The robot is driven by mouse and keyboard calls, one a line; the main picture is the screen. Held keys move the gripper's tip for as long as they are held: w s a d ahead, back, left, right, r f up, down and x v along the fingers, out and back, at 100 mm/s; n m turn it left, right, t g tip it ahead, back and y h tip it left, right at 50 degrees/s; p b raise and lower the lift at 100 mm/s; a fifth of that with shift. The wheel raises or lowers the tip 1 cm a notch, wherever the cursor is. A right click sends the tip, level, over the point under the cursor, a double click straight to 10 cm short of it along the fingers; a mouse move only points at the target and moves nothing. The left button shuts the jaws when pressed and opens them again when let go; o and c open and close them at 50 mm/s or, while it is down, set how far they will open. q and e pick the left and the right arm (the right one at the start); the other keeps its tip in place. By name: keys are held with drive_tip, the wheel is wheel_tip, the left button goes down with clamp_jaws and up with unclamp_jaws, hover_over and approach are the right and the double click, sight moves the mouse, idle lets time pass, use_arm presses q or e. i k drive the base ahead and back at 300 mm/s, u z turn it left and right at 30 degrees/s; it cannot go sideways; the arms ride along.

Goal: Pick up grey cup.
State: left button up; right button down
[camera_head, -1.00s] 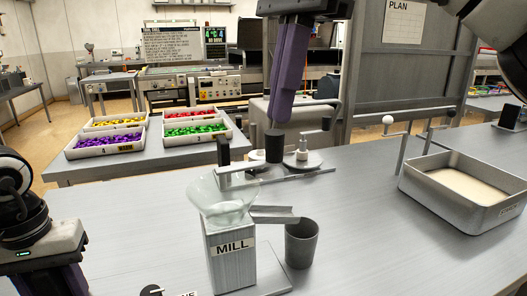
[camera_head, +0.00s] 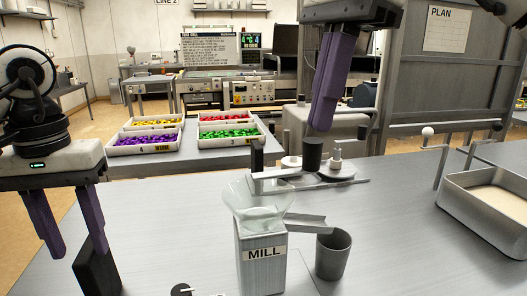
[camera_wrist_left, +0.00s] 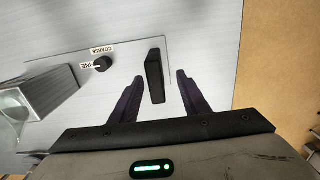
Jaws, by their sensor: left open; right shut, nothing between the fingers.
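The grey cup (camera_head: 333,256) stands upright on the grey table in the head view, right of the mill (camera_head: 260,262) and under its spout (camera_head: 303,221). My left gripper (camera_head: 78,250) is open at the far left, well away from the cup. A black upright block (camera_head: 97,274) is close to its fingers; in the left wrist view the block (camera_wrist_left: 154,75) appears between the open fingers (camera_wrist_left: 155,97), with no clear contact. My right gripper (camera_head: 321,128) is shut and empty, pointing down beyond the cup, near a black cylinder (camera_head: 312,153). The cup is not in the wrist view.
A metal tub (camera_head: 492,210) of pale material stands at the right. Several bins of coloured pieces (camera_head: 187,146) sit on a table behind. A dark knob (camera_wrist_left: 102,64) lies near the mill's base. The table front right of the cup is clear.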

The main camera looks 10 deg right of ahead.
sight(333, 251)
drive_tip(key=k, duration=1)
